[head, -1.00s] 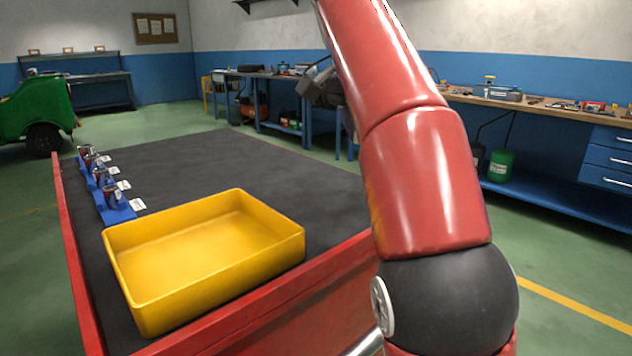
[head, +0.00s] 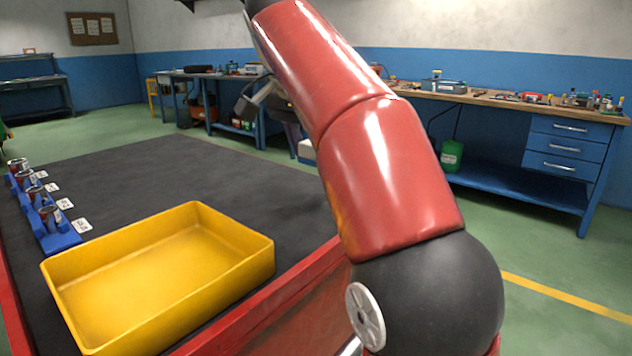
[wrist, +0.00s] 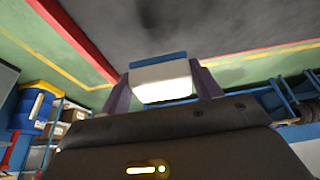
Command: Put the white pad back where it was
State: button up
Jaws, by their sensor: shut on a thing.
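My gripper (wrist: 163,84) is shut on the white pad (wrist: 160,76), with one dark finger on each side of it. The pad is a pale block with a blue strip along its far edge. In the head view, the gripper (head: 292,138) is mostly hidden behind my red arm. I cannot tell how high the pad is above the dark bed (head: 150,170).
A yellow open tray (head: 255,255) sits empty on the near part of the bed. A blue rack (head: 58,242) with several cans and white cards stands at the left. A red rail (head: 295,283) edges the bed. Workbenches (head: 555,105) line the back wall. Most of the bed is bare.

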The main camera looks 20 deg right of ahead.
aim_at(321, 198)
jog(key=shift+f, duration=3)
jog(key=shift+f, duration=0.35)
jog(key=o, duration=1.1)
jog(key=shift+r, duration=0.1)
jog(key=shift+o, duration=0.2)
jog(key=shift+r, duration=0.1)
jog(key=v, duration=0.7)
jog(key=shift+a+r, duration=0.3)
